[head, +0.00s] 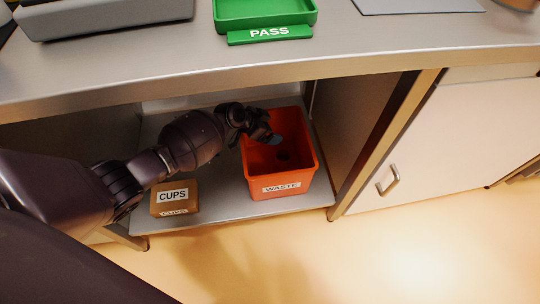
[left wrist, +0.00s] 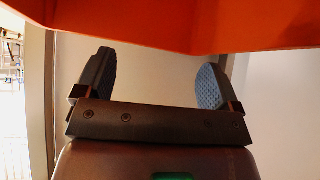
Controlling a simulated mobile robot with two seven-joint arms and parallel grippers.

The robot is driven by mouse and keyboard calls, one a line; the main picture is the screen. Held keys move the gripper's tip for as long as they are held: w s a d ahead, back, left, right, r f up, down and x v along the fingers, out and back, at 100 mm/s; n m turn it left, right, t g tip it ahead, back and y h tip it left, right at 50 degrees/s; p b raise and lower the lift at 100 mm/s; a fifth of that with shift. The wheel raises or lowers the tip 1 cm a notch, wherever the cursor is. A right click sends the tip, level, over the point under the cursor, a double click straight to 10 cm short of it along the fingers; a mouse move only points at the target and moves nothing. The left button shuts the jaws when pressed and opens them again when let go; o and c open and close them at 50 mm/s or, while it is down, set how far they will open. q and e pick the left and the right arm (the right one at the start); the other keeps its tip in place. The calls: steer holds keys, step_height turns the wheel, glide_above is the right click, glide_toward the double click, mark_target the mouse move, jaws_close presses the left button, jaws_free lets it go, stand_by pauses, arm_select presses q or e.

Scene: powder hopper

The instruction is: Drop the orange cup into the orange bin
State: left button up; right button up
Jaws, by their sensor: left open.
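The orange bin (head: 281,187), labelled WASTE, stands upright on the low shelf under the counter. My left gripper (head: 270,136) is at the bin's upper left, over its opening. In the left wrist view the left gripper (left wrist: 157,70) has its two fingers wide apart with nothing between them. The orange bin (left wrist: 150,25) fills the top of that view as a broad orange surface. A dark round patch shows inside the bin in the head view; I cannot tell whether it is the orange cup. No orange cup can be made out clearly. My right gripper is out of view.
A brown box labelled CUPS (head: 174,199) stands on the shelf, left of the bin. The counter edge (head: 200,85) runs above the opening. A green PASS tray (head: 270,35) is on the counter. A white cabinet door (head: 440,140) is at the right.

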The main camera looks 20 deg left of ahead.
arm_select(q)
steer(key=p+v, duration=0.3)
steer(key=v, duration=0.7)
steer(key=shift+r, duration=0.2)
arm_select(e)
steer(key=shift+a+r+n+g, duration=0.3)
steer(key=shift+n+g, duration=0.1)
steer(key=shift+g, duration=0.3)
arm_select(q)
steer(key=shift+s+a, duration=0.1)
